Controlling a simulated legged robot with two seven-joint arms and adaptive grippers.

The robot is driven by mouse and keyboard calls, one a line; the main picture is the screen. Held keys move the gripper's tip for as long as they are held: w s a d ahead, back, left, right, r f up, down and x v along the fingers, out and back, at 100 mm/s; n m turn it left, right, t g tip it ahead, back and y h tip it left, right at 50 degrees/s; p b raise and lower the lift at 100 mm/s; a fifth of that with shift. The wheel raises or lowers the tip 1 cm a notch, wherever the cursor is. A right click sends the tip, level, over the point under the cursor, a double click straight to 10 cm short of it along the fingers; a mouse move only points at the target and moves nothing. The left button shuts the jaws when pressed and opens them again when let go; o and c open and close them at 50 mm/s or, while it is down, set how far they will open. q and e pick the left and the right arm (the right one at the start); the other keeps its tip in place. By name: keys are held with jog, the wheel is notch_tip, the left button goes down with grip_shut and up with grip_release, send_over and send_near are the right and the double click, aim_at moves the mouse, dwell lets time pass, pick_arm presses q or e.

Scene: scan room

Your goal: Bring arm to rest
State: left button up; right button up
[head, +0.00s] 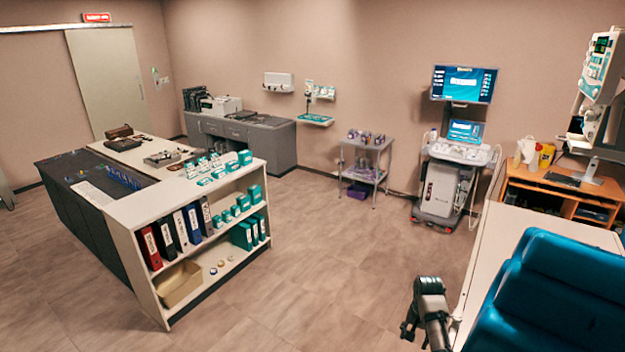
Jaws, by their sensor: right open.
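My right gripper (411,331) shows at the bottom of the head view, right of the middle. Its dark fingers point down and stand apart, with nothing seen between them. It is above the floor, just left of the white table edge and the blue padded chair (560,290). My right arm comes up from the bottom edge behind it. My left gripper and left arm are not in view.
A white shelf unit (210,262) with binders and teal boxes stands at the left. A wheeled scanner cart (441,190), a small metal trolley (364,172) and a wooden desk (560,180) line the back. The middle floor (320,250) is clear.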

jog(key=s+f+n, duration=0.1)
jog(key=s+f, duration=0.3)
jog(key=f, duration=0.9)
jog(key=s+f+n, duration=0.1)
jog(key=s+f, duration=0.4)
jog(key=f, duration=0.7)
jog(key=s+a+f+n+h, duration=0.1)
jog(key=s+a+f+n, duration=0.15)
jog(key=s+f, duration=1.1)
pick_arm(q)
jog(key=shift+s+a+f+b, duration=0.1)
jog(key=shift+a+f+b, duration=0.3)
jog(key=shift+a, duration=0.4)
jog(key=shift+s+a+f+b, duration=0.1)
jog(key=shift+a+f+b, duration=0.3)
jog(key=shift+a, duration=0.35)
pick_arm(e)
jog(key=s+a+f+n, duration=0.1)
jog(key=s+f, duration=0.4)
jog(key=s, duration=0.7)
jog(key=s+a+f+n, duration=0.2)
jog(key=s+f, duration=0.4)
jog(key=s, duration=0.7)
jog(key=s+a+f+n+t, duration=0.1)
jog(key=s+a+f, duration=0.2)
jog(key=s, duration=1)
jog(key=shift+s+f+n+y, duration=0.2)
jog(key=shift+f+n+y, duration=0.2)
jog(key=shift+f, duration=1.15)
